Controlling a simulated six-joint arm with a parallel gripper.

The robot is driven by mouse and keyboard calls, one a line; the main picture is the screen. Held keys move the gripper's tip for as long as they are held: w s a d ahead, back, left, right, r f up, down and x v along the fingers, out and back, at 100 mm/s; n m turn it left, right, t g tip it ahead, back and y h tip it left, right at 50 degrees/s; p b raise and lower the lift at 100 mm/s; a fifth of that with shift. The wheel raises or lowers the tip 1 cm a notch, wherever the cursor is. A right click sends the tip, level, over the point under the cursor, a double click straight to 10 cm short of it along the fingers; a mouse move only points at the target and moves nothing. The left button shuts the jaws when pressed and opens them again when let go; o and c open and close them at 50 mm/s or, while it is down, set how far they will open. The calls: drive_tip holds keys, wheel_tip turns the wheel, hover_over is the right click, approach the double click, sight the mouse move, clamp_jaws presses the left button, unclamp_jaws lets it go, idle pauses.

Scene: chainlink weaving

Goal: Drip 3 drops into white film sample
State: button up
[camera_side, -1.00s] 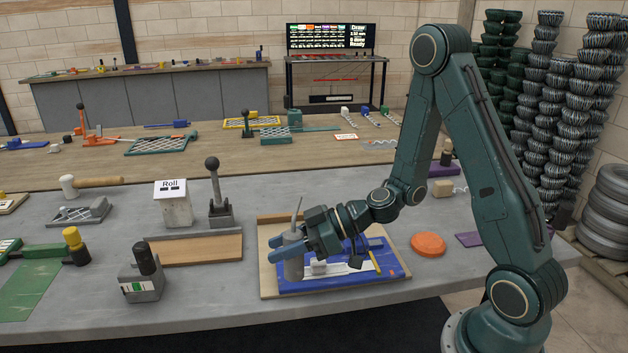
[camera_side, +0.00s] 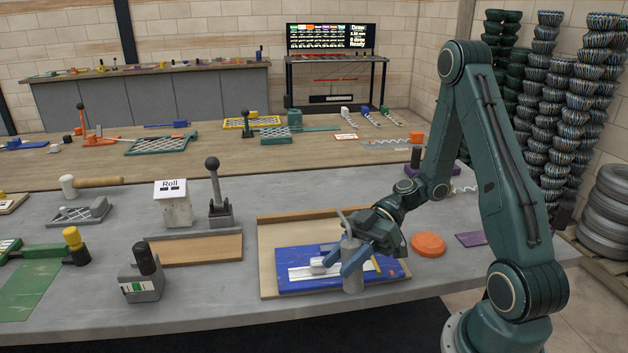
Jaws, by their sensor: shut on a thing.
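My gripper (camera_side: 348,261) is shut on a grey bottle (camera_side: 353,281) with a thin spout at its top. The bottle looks upright, over the front right part of a blue tray (camera_side: 292,288). I cannot tell whether its base touches the tray. A white film sample (camera_side: 302,273) lies as a pale strip along the tray, to the left of the bottle. The gripper and bottle hide the strip's right part. No drop is visible.
The blue tray lies on a wooden board (camera_side: 268,237) with a raised back edge. An orange disc (camera_side: 428,245) lies to the right. A grey block with a black knob (camera_side: 142,285), a lever press (camera_side: 219,212) and a "Roll" box (camera_side: 174,208) stand to the left.

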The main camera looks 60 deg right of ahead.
sight(348, 282)
drive_tip(key=shift+s+d+r, duration=0.15)
drive_tip(key=shift+d+r, duration=0.05)
drive_tip(key=shift+d, duration=0.1)
drive_tip(key=shift+f, duration=0.1)
drive_tip(key=shift+s+a+f+m+g+y, duration=0.1)
drive_tip(key=shift+s+a+f+m+y, duration=0.1)
drive_tip(key=shift+f+m+y, duration=0.25)
drive_tip(key=shift+s+a+f+m+g+y, duration=0.1)
drive_tip(key=shift+s+f+m+y, duration=0.1)
drive_tip(key=shift+f+m+y, duration=0.3)
drive_tip(key=shift+s+a+f+m+g+y, duration=0.1)
drive_tip(key=shift+s+a+f+m+y, duration=0.2)
drive_tip(key=shift+m, duration=0.35)
drive_tip(key=shift+d+f+m+y, duration=0.1)
drive_tip(key=shift+f+m+y, duration=0.4)
drive_tip(key=shift+m, duration=0.6)
drive_tip(key=shift+f, duration=0.3)
drive_tip(key=shift+w+d+r+m+y, duration=0.15)
drive_tip(key=shift+r+m+y, duration=0.4)
drive_tip(key=shift+r+m, duration=0.45)
idle(0.5)
drive_tip(key=shift+f+n+h, duration=0.7)
drive_tip(key=shift+f+n, duration=0.5)
drive_tip(key=shift+n, duration=0.1)
